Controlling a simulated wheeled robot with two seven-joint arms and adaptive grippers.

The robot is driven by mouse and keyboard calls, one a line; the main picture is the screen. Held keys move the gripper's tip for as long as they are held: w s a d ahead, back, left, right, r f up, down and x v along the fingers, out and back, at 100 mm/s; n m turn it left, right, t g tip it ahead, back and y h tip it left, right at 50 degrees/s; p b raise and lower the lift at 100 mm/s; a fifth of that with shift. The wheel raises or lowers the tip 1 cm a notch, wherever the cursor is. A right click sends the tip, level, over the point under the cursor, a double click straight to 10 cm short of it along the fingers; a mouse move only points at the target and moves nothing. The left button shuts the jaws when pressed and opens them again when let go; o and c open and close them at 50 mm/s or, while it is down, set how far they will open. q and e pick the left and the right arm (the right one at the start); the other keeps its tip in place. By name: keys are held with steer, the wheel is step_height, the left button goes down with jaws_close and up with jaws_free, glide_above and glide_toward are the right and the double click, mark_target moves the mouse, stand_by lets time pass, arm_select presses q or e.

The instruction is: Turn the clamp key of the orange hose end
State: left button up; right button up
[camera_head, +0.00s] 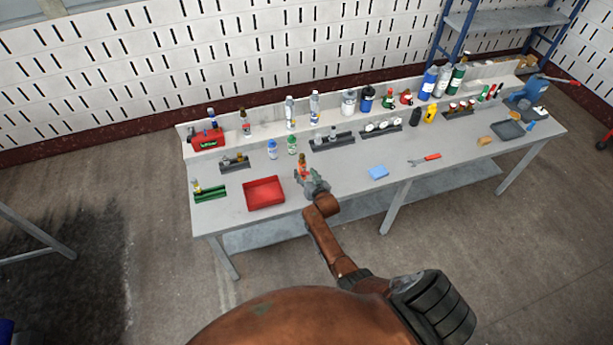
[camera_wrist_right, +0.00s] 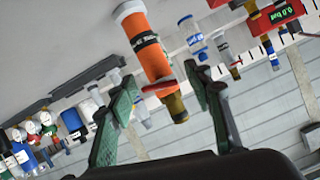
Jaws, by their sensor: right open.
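In the right wrist view, the hose end (camera_wrist_right: 150,58) is an orange cylinder with a dark band, a pale ring at one end and a brass fitting at the other. Its red clamp key (camera_wrist_right: 157,87) sticks out sideways near the brass fitting. My right gripper (camera_head: 313,178) is close beside the hose end. In the wrist view, the gripper's two green fingers (camera_wrist_right: 163,83) are spread wide, with the key end between them in the picture; I cannot tell whether they touch. My left gripper is out of view.
The red tray (camera_head: 264,205) lies to the left, and a blue block (camera_head: 378,172) and a red-handled tool (camera_head: 425,159) lie to the right. Small bottles (camera_head: 292,144) and dark racks (camera_head: 332,142) stand behind.

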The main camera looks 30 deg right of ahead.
steer(key=v, duration=1.2)
stand_by(0.3)
steer(key=s+a+f+n+g+y+b, duration=0.1)
steer(key=s+a+f+g+b, duration=0.1)
steer(key=s+f, duration=0.75)
steer(key=s+a+f+n+g+b, duration=0.15)
steer(key=s+f, duration=0.35)
steer(key=f, duration=1)
steer(key=s+a+f+n+g+y+b, duration=0.1)
steer(key=s+a+f+g+b, duration=0.15)
steer(key=s+f, duration=0.75)
steer(key=s+f+n+g+b, duration=0.1)
steer(key=s+f+g, duration=0.1)
steer(key=s+f, duration=0.4)
steer(key=s+a+f+g+b, duration=0.1)
steer(key=s+f, duration=0.6)
steer(key=s, duration=0.8)
steer(key=s+f+n+g+b, duration=0.1)
steer(key=s+f+g, duration=0.2)
steer(key=s+f, duration=0.4)
steer(key=s, duration=0.4)
steer(key=shift+s+a+f+n, duration=0.15)
steer(key=shift+s+a+n, duration=0.05)
steer(key=shift+a+n, duration=0.2)
